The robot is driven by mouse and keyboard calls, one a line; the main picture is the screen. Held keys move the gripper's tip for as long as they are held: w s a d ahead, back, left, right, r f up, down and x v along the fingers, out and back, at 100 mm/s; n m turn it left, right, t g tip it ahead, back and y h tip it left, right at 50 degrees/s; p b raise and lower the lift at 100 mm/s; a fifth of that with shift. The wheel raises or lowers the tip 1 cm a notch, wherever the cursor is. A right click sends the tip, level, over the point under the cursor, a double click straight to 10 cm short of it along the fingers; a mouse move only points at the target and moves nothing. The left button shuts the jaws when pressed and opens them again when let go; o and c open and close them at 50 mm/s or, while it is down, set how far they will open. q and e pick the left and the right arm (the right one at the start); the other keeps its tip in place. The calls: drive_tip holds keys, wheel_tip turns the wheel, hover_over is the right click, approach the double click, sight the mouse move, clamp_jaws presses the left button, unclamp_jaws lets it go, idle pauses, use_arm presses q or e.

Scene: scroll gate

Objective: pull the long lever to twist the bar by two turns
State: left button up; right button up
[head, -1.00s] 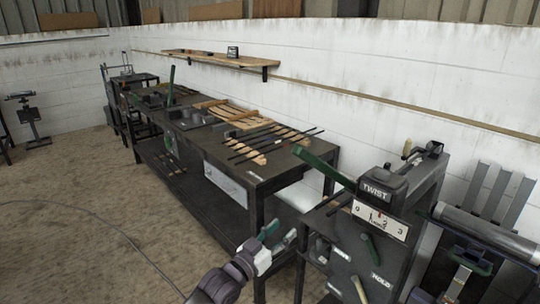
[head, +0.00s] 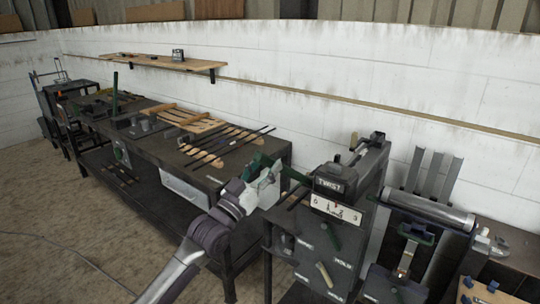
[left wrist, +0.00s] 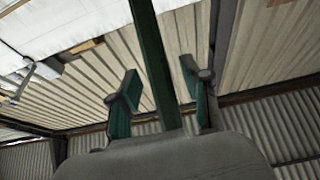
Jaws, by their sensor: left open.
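The long green lever (head: 297,177) sticks out leftward and up from the black twist machine (head: 340,173), which carries a "TWIST" label. A white numbered dial plate (head: 336,210) sits below the label; its pointer is too small to read surely. My left gripper (head: 268,168) is at the lever's outer part and hides some of it. In the left wrist view the green lever (left wrist: 154,62) runs between the two spread fingers, with gaps on both sides. The bar being twisted cannot be made out. My right gripper is not in view.
A dark workbench (head: 184,188) with rods and wooden pieces stands left of the machine. A wall shelf (head: 150,62) hangs behind it. A stand with a grey roller (head: 430,210) is on the right. The floor (head: 50,220) at the left is mostly clear.

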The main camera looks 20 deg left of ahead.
use_arm(q)
drive_tip(key=shift+x, duration=1.15)
clamp_jaws()
